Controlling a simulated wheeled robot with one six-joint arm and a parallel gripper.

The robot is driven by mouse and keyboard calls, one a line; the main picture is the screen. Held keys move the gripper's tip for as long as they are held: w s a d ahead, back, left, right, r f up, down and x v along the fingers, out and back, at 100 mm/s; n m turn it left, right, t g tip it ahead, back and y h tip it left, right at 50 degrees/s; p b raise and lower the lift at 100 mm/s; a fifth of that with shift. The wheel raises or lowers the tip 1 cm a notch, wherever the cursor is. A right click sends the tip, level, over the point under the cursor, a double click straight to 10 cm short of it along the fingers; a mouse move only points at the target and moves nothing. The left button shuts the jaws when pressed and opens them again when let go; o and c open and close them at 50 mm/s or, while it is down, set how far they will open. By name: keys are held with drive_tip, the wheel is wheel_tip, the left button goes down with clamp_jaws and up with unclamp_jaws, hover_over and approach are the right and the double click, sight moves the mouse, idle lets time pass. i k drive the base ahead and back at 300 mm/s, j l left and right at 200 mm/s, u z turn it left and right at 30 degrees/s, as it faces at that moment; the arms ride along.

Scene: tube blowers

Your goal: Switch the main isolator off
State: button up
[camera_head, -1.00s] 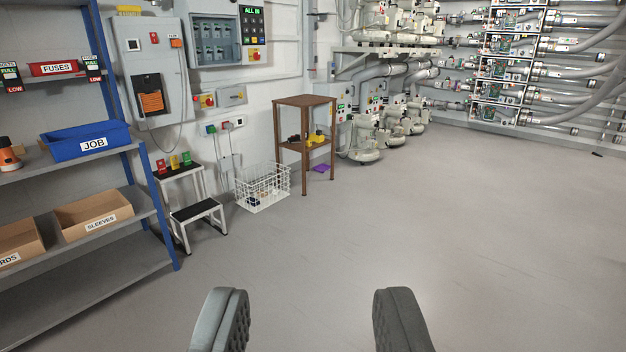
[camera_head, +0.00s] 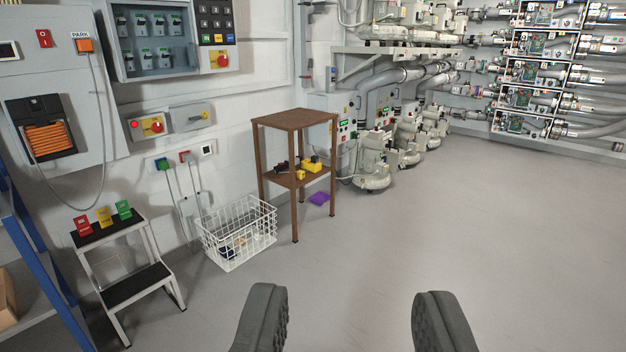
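My gripper (camera_head: 351,318) is open and empty, its two dark padded fingers wide apart at the bottom of the view over bare floor. On the wall at the left, a small grey box carries a red rotary handle on a yellow plate (camera_head: 152,126), with a red button beside it. It looks like an isolator, but no label on it is readable. A second red knob on yellow (camera_head: 221,61) sits under the keypad of the key cabinet (camera_head: 157,40). My gripper is well apart from both. The handle's position is too small to tell.
A two-step stool (camera_head: 139,283) with red, yellow and green tags stands below the wall boxes. A white wire basket (camera_head: 236,232) and a brown wooden stand (camera_head: 294,120) stand along the wall. A blue-framed shelf (camera_head: 28,255) is at lower left. Floor at the right is clear.

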sight(222, 61)
drive_tip(key=i, duration=1.05)
drive_tip(key=i+l+u, duration=0.1)
drive_tip(key=i, duration=0.95)
drive_tip(key=i+u, duration=0.2)
drive_tip(key=i, duration=0.15)
drive_tip(key=i+l+u, duration=0.15)
drive_tip(key=i, duration=0.25)
drive_tip(key=i+l+u, duration=0.2)
drive_tip(key=i, duration=0.15)
